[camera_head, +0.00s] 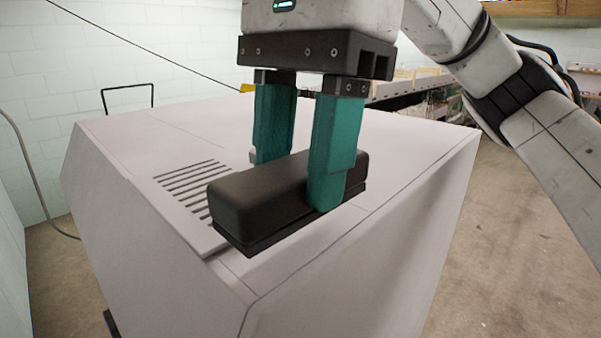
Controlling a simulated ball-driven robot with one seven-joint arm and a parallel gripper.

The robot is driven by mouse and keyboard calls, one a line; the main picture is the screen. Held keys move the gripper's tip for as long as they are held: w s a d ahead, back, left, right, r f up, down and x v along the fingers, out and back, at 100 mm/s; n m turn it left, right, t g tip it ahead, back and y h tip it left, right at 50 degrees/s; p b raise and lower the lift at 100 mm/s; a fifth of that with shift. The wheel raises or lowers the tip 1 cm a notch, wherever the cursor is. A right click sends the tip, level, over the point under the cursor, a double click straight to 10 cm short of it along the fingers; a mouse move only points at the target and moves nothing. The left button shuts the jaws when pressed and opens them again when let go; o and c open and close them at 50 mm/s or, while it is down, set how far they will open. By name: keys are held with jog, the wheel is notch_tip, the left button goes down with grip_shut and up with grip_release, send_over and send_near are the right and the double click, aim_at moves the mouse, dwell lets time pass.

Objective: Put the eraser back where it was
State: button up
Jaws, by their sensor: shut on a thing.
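The eraser (262,200) is a dark, rounded block with a thin, darker layer along its bottom edge. My gripper (298,180) is shut on the eraser, with one teal finger on its near side and the other on its far side. The eraser is over the top of a large pale cabinet (390,150), close to the cabinet's front edge. I cannot tell whether its underside touches the cabinet top. The far finger's tip is partly hidden behind the eraser.
Dark vent slots (185,185) lie left of the eraser on the cabinet top. The cabinet top is clear to the right and behind. Its front edge drops to a concrete floor (510,250). A black wire handle (127,97) stands at the back left.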

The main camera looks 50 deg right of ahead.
jog(key=shift+f, duration=1.2)
jog(key=shift+f, duration=0.15)
jog(key=o, duration=1.2)
notch_tip(320, 180, up, 12)
jog(key=d, duration=0.1)
jog(key=shift+d, duration=0.4)
jog(key=shift+s, duration=0.1)
